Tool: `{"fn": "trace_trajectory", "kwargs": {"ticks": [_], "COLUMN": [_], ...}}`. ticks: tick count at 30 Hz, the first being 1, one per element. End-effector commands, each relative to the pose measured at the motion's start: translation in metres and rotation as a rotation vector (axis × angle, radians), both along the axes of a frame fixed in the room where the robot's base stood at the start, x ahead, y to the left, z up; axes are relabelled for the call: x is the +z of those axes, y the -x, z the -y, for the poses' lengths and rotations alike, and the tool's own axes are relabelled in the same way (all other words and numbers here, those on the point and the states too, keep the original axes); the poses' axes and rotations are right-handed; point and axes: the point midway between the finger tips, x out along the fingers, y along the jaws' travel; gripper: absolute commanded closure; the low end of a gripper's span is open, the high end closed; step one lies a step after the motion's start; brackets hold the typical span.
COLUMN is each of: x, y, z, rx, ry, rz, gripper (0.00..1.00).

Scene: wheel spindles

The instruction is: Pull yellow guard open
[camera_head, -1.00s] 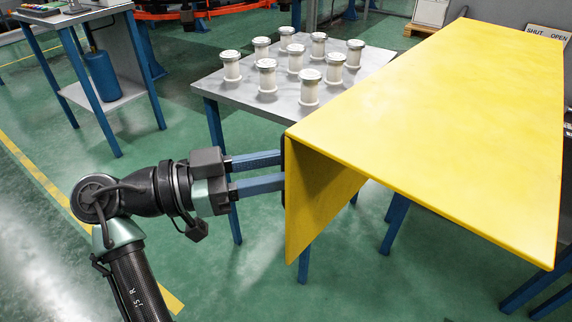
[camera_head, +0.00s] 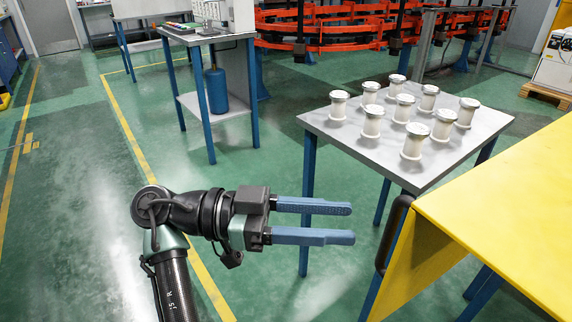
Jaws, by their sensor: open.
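The yellow guard (camera_head: 505,215) is a bent sheet at the right, with a flat top and a side panel hanging down. It covers the right part of the table, and its right end is cut off by the picture edge. A dark handle (camera_head: 394,234) stands upright on the left edge of its side panel. My gripper (camera_head: 353,223) is open and empty, its two blue fingers pointing right toward the handle. The fingertips are a little left of the handle, with a visible gap between them.
Several white spindles (camera_head: 412,140) with metal caps stand on the grey table (camera_head: 330,123), uncovered by the guard. A second table with a blue cylinder (camera_head: 216,91) stands at the back left. The green floor left of my arm is clear.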

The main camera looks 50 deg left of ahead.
Motion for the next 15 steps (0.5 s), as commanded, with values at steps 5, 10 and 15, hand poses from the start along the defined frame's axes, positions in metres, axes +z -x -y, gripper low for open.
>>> {"fn": "trace_trajectory", "kwargs": {"ticks": [5,10,15], "x": [0.001,0.000,0.000], "y": [0.025,0.034,0.039], "z": [-0.029,-0.039,-0.044], "rx": [0.005,0.002,0.000], "ry": [0.000,-0.001,-0.001], "rz": [-0.001,0.000,-0.001], "gripper": [0.53,0.53,0.53]}}
